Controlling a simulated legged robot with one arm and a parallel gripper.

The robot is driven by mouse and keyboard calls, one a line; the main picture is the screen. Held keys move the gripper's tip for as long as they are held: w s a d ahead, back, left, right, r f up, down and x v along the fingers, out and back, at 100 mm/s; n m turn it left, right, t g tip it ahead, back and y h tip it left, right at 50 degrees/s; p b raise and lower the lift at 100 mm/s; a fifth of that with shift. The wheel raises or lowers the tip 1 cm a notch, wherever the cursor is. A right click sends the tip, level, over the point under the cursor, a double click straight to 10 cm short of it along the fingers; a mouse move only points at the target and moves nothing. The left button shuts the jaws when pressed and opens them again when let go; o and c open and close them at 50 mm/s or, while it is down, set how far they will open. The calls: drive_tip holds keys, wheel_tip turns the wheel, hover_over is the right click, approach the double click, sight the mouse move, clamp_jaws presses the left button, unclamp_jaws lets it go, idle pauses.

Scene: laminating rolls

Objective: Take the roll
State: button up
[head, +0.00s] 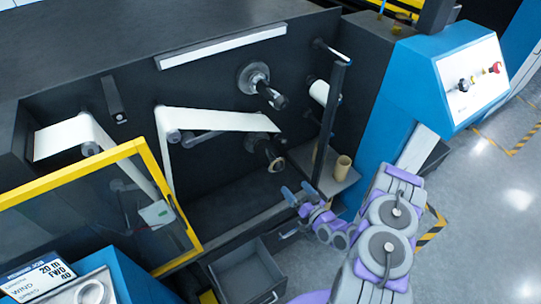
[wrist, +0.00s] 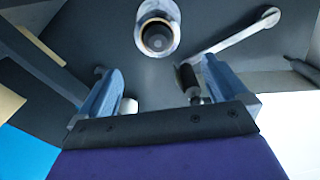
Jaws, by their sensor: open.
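My gripper (head: 299,194) is open in front of the machine, below and right of the lower spindle (head: 268,152). Its two blue-grey fingers are spread with nothing between them in the wrist view (wrist: 160,82). A white web runs from the left to the lower spindle, where a tan ring shows around the dark shaft. A small white roll (head: 319,92) sits on the machine face at upper right. In the wrist view, a round pale-rimmed end with a dark centre (wrist: 157,36) lies beyond the fingers, apart from them. I cannot tell which roll is meant.
An empty dark upper spindle (head: 264,85) sticks out above the web. Tan cores (head: 342,168) stand on a shelf (head: 328,182) right of the gripper, behind a dark upright post (head: 327,130). A yellow-framed clear guard (head: 95,215) stands left. An open grey drawer (head: 246,278) is below.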

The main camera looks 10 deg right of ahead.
sight(281, 170)
drive_tip(key=b+x, duration=0.3)
drive_tip(key=x, duration=0.8)
drive_tip(key=shift+w, duration=0.2)
drive_tip(key=x, duration=0.1)
drive_tip(key=b+x, duration=0.2)
drive_tip(key=x, duration=0.1)
drive_tip(key=shift+w+d+f, duration=0.1)
drive_tip(key=shift+d+f, duration=0.05)
drive_tip(key=shift+f, duration=0.1)
drive_tip(key=shift+w+r, duration=0.1)
drive_tip(key=shift+w, duration=0.45)
drive_tip(key=shift+c, duration=0.2)
drive_tip(key=c, duration=1)
